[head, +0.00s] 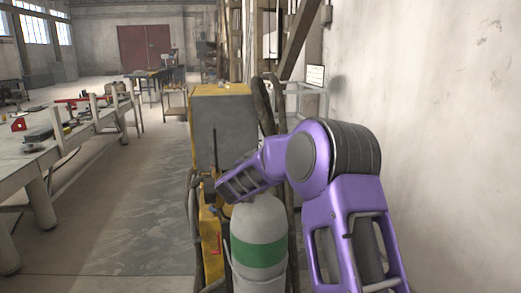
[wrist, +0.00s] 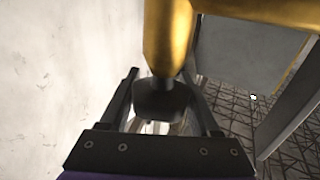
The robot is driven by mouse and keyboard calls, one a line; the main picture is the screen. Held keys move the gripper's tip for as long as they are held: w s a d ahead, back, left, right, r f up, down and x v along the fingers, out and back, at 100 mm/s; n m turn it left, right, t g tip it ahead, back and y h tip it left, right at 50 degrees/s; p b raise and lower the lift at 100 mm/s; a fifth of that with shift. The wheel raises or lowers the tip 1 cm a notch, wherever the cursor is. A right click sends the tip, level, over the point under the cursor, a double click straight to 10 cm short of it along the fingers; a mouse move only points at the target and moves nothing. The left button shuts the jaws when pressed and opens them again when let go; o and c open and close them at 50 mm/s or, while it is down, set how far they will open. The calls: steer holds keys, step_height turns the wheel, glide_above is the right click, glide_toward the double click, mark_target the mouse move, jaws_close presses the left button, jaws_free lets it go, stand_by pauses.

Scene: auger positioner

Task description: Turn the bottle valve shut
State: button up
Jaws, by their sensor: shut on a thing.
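The gas bottle (head: 259,222), grey with a green band, stands upright in the lower middle of the head view. My arm reaches across its top from the right, and the bottle's valve is hidden there. In the wrist view the brass valve body (wrist: 168,35) comes down from the top edge, with a dark valve knob (wrist: 160,101) at its end. My gripper (wrist: 159,77) has one black finger on each side of the knob and is shut on it. The exact contact of the fingers is hard to see.
A yellow and grey machine cabinet (head: 224,125) stands just behind the bottle. A plain wall (head: 430,110) runs along the right. A long workbench (head: 60,150) with tools is on the left, with clear floor (head: 130,220) between it and the bottle.

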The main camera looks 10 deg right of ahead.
steer(key=shift+s+d+m+g+h+p, duration=0.1)
steer(key=shift+m+g+h+p, duration=0.45)
steer(key=shift+h, duration=0.25)
steer(key=o, duration=1.4)
steer(key=shift+c, duration=0.2)
steer(key=v, duration=1.7)
steer(key=shift+s, duration=0.2)
steer(key=shift+f, duration=0.1)
